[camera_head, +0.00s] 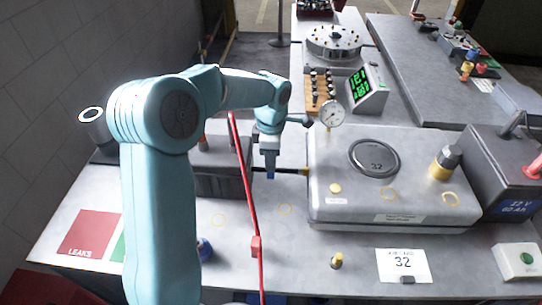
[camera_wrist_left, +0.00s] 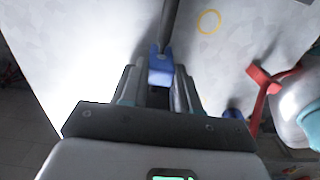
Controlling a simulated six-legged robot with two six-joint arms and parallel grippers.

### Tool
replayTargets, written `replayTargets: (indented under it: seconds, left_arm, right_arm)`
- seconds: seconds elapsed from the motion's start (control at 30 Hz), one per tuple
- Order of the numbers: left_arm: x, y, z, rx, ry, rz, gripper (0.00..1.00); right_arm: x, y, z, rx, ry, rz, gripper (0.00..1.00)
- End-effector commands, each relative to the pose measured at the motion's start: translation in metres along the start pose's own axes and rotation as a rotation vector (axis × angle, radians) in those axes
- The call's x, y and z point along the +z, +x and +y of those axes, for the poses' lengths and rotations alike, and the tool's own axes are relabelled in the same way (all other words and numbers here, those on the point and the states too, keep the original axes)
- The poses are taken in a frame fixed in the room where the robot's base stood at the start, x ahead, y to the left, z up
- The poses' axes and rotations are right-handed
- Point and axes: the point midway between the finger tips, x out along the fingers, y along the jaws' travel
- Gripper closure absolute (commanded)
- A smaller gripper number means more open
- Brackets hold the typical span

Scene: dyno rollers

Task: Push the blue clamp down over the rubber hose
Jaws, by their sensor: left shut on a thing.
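The blue clamp (camera_head: 270,175) is between the fingers of my left gripper (camera_head: 269,156). In the left wrist view the clamp (camera_wrist_left: 160,70) shows between the fingertips of the left gripper (camera_wrist_left: 158,88), which is shut on it. The dark rubber hose (camera_head: 290,171) runs level between the dark box and the large grey unit. In the left wrist view the hose (camera_wrist_left: 169,24) runs from the top edge down to the clamp. The clamp is at the hose, but I cannot tell whether it is seated around it. My right gripper is not in view.
A large grey unit (camera_head: 330,195) with a gauge (camera_head: 331,114) stands right of the gripper. A dark box (camera_head: 220,180) is on the left. The grey bench (camera_head: 300,265) has free room in front.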

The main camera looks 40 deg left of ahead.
Motion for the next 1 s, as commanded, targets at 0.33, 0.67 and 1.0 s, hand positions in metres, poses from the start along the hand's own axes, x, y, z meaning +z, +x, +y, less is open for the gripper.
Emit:
replayTargets:
  seconds: [0.33,0.67,1.0]
  left_arm:
    - [0.000,0.003,0.000,-0.001,0.000,0.000,0.94]
    - [0.000,0.003,0.000,-0.002,0.000,0.001,0.40]
    - [0.000,-0.010,0.001,0.004,0.000,-0.001,0.40]
  right_arm:
    - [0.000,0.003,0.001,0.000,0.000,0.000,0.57]
    - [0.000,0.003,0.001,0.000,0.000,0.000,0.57]
    - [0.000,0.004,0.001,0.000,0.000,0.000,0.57]
